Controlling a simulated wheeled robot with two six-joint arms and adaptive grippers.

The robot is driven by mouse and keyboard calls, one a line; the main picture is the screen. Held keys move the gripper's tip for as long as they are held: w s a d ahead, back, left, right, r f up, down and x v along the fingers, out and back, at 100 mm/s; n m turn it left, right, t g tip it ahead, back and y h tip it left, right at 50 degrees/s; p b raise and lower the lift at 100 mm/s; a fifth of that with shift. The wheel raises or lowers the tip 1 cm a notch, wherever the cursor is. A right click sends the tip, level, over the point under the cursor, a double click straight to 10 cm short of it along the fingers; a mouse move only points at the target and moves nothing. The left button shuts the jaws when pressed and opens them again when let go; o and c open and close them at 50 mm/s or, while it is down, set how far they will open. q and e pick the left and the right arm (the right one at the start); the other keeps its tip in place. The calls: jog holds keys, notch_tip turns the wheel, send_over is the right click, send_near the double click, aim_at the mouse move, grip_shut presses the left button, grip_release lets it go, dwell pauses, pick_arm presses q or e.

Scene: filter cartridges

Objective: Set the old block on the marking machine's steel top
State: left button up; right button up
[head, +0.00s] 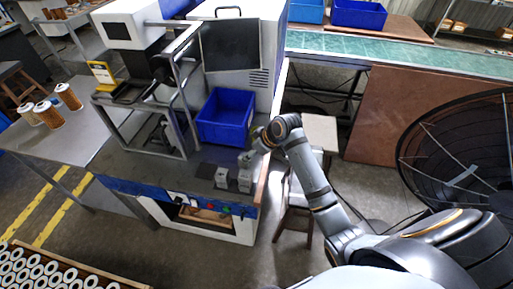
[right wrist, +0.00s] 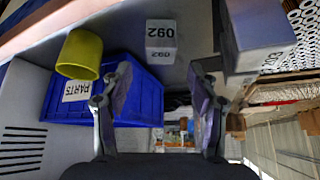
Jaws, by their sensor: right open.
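Two small grey blocks, the left one (head: 222,177) and the right one (head: 245,181), stand on the machine's grey top (head: 180,168) near its front edge. In the right wrist view, one block (right wrist: 160,40) with dark printed digits is at the top middle. The other (right wrist: 258,42) is larger and nearer, at the upper right. I cannot tell which is the old block. My right gripper (head: 247,158) is just behind the right block. It also shows in the right wrist view (right wrist: 162,88), fingers apart with nothing between them. My left gripper is not in view.
A blue bin (head: 224,122) stands behind the blocks; a dark flat plate (head: 205,170) lies beside them. A yellow cup (right wrist: 78,54) shows near the bin in the right wrist view. A metal frame (head: 180,100) stands left. Filter cartridges (head: 68,97) stand on the left table.

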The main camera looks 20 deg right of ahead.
jog(key=v, duration=0.6)
jog(key=shift+s+r, duration=0.1)
